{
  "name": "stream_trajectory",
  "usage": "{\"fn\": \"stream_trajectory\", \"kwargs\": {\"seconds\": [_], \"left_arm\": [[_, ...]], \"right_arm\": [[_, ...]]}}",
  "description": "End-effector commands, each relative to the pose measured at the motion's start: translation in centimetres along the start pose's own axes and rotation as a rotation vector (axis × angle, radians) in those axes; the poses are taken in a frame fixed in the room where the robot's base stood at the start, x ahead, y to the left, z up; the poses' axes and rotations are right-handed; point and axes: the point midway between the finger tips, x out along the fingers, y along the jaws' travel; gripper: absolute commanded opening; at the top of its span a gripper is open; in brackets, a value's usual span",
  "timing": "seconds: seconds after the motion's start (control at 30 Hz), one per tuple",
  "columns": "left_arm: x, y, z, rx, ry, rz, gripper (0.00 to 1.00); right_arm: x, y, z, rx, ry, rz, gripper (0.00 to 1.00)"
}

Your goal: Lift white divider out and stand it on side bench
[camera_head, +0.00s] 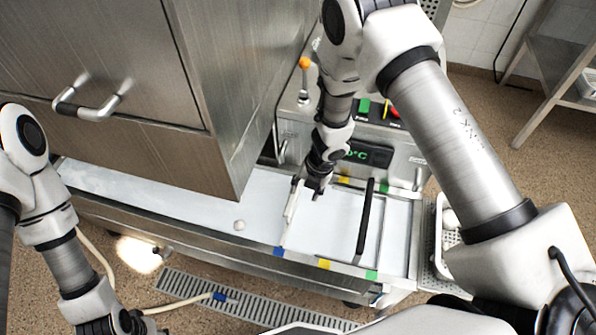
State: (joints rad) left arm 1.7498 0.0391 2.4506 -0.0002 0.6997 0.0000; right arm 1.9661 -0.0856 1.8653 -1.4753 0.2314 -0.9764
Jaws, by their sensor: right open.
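The white divider (290,205) stands across the shallow white-floored trough (180,197), in line with a blue mark on its front rim. My right gripper (309,192) reaches down from above at the divider's upper right. It is open, with its fingers close to the divider; whether they touch it is unclear.
A large steel cabinet (110,130) overhangs the trough's left part. A control box (370,153) with display and orange-knobbed lever (304,64) stands behind. A perforated basket (440,215) holding white items is at right. A metal bench (560,65) stands at upper right.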

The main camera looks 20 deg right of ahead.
Motion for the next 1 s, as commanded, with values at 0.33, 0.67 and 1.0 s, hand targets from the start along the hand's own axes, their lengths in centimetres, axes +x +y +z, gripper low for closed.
{"fn": "stream_trajectory", "kwargs": {"seconds": [0.33,0.67,1.0], "left_arm": [[2.9,0.0,-0.1,-0.001,0.001,0.0,0.4],[5.8,-0.1,-0.1,-0.001,0.001,0.0,0.4],[5.8,-0.1,-0.1,-0.001,0.001,0.0,0.4]], "right_arm": [[2.4,1.4,1.0,-0.013,-0.031,0.02,0.5],[8.0,1.6,1.2,-0.009,-0.03,0.021,0.5],[8.4,1.7,1.2,-0.007,-0.03,0.021,0.5]]}}
